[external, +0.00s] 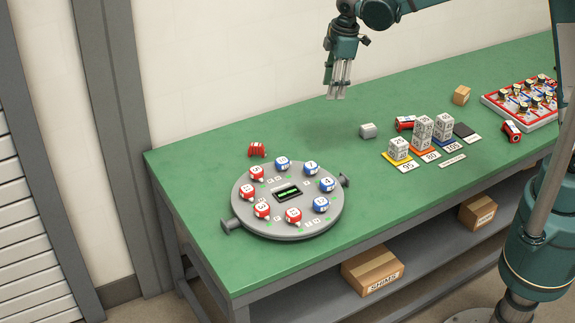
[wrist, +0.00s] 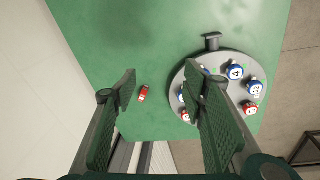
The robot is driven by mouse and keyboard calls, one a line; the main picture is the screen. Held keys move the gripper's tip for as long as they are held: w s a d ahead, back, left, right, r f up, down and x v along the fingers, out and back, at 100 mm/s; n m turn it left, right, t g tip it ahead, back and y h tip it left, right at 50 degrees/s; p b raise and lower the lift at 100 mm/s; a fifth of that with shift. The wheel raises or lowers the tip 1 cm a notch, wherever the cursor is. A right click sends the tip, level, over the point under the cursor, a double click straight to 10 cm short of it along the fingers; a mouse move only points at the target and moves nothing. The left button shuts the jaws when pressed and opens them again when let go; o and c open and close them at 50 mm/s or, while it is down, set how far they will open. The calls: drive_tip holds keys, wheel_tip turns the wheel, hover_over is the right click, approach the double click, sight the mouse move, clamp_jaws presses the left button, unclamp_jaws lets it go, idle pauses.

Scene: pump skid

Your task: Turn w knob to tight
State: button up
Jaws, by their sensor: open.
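A round grey plate (external: 300,232) lies on the green table with several red and blue knobs in a ring around a dark display with green marks (external: 288,193). Small letters sit by the knobs, too small to tell which one is w. A red knob (external: 256,173) and a blue knob (external: 327,185) are among them. In the wrist view the plate (wrist: 212,57) is at the right, partly hidden by a finger. My gripper (external: 336,96) is open and empty, high above the table behind the plate; its fingers also show in the wrist view (wrist: 160,85).
A small red object (external: 257,150) lies behind the plate. To the right are a grey block (external: 368,130), stacks of white blocks (external: 421,132) on coloured mats, red cylinders (external: 511,132), a wooden cube (external: 461,95) and a red-rimmed tray (external: 493,104). Table around the plate is mostly clear.

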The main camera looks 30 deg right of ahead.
drive_tip(key=a+f+n+g, duration=0.1)
drive_tip(key=a+f+n, duration=0.1)
drive_tip(key=a+f, duration=0.6)
drive_tip(key=n+h+p, duration=0.1)
drive_tip(key=n, duration=0.2)
hover_over(282, 160)
drive_tip(key=shift+g, duration=0.3)
wheel_tip(282, 160, down, 5)
drive_tip(key=shift+s, duration=0.15)
drive_tip(key=shift+f, duration=3.85)
drive_tip(key=c, duration=0.9)
